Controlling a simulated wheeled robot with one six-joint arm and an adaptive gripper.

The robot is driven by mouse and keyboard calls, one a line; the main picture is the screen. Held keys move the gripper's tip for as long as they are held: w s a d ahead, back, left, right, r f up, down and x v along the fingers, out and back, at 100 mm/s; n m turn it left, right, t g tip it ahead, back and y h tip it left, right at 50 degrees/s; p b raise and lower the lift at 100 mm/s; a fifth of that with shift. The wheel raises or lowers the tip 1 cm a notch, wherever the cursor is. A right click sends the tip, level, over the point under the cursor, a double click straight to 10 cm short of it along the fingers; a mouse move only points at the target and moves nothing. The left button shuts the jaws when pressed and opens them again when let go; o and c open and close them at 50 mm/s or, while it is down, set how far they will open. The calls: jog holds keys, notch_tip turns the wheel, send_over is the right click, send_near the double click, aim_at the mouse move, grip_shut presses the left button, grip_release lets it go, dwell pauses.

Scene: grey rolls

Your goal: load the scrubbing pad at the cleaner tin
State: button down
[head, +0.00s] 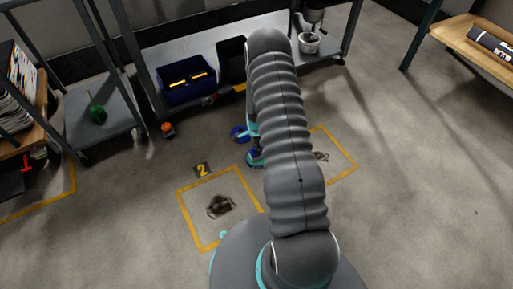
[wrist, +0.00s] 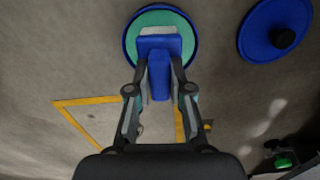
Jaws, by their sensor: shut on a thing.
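The scrubbing pad (wrist: 160,44), a blue handle with a pale grey face, is held between the two fingers of my gripper (wrist: 159,78). The cleaner tin (wrist: 131,47) is round and blue, with teal contents, on the floor. In the wrist view the pad's far end overlaps the tin's teal middle; I cannot tell whether it touches. In the head view the tin (head: 254,161) shows beside my arm, which hides most of the gripper and the pad.
A blue lid (wrist: 275,30) with a black knob lies right of the tin. A shelf with a dark blue crate (head: 186,92) stands behind. Floor at right is clear.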

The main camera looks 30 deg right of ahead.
jog(key=shift+f+b, duration=0.4)
jog(key=shift+b, duration=0.1)
dwell(1.8)
jog(key=shift+r+p, duration=1.65)
jog(key=shift+r, duration=1.9)
